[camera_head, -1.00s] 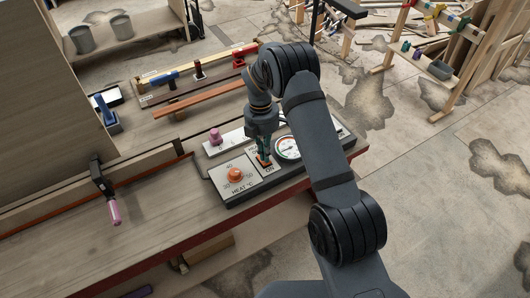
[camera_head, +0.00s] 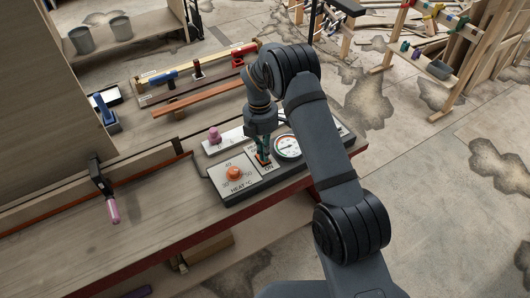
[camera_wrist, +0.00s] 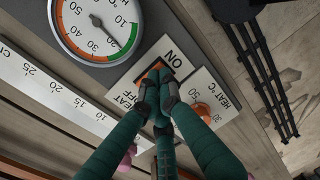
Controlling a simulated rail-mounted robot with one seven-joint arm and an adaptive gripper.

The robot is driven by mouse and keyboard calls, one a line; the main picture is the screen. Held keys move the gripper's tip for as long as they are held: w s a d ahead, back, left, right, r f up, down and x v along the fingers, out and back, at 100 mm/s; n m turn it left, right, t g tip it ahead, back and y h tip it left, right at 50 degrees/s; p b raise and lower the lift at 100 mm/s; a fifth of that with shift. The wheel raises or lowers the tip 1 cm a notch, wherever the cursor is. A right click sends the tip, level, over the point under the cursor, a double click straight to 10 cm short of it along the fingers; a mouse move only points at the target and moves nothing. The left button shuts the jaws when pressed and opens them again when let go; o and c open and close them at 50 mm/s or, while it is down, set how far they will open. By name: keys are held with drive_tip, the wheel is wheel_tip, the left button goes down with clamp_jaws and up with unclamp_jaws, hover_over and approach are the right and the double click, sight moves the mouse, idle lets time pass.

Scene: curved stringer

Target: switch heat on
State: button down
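The heat switch (camera_wrist: 172,64) is a small rocker with orange-red on it, set in a white plate (camera_wrist: 192,82) lettered HEAT, OFF and ON. The plate is on a dark control panel on the bench. In the head view the switch (camera_head: 263,157) shows just below my gripper (camera_head: 263,151). In the wrist view my gripper's teal fingers (camera_wrist: 162,84) come together, tips close to each other, right over the switch. They cover part of it. They look touching or nearly so; contact and the rocker's tilt cannot be told. Nothing is held.
An orange heat knob (camera_head: 234,173) on a HEAT °C plate is left of the switch. A round gauge (camera_head: 288,146) is on its right. A pink knob (camera_head: 214,134) stands behind. A clamp with a pink handle (camera_head: 113,209) hangs at the bench's front left.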

drive_tip(key=shift+w+a+f, duration=0.15)
drive_tip(key=shift+w+f, duration=0.05)
drive_tip(key=shift+w+a+r+p, duration=0.1)
drive_tip(key=shift+w+r+p, duration=0.05)
drive_tip(key=shift+r+p, duration=0.4)
wheel_tip(320, 180, up, 13)
drive_tip(key=w, duration=0.1)
drive_tip(key=shift+a+p, duration=0.3)
drive_tip(key=shift+p, duration=0.15)
drive_tip(key=shift+b, duration=0.4)
